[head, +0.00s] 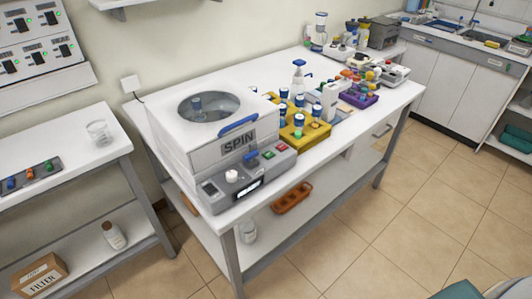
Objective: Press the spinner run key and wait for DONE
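The spinner (185,140) is a white box marked SPIN on the left end of the white bench. Its lid has a round window and a blue handle (238,126). A blue-topped item (197,106) shows through the window. The grey front panel carries a green key (268,155), a red key (282,148), a blue lever (251,157), a white knob (231,176) and a small dark display (248,187). The display text is too small to read, and I cannot read which key is run. Neither of my grippers is in view.
Right of the spinner stand a yellow rack (303,134) with blue-capped bottles, a pump bottle (298,75) and a purple rack (358,98). An orange tray (291,198) lies on the shelf below. A side table (85,150) stands left. The tiled floor (370,230) in front is clear.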

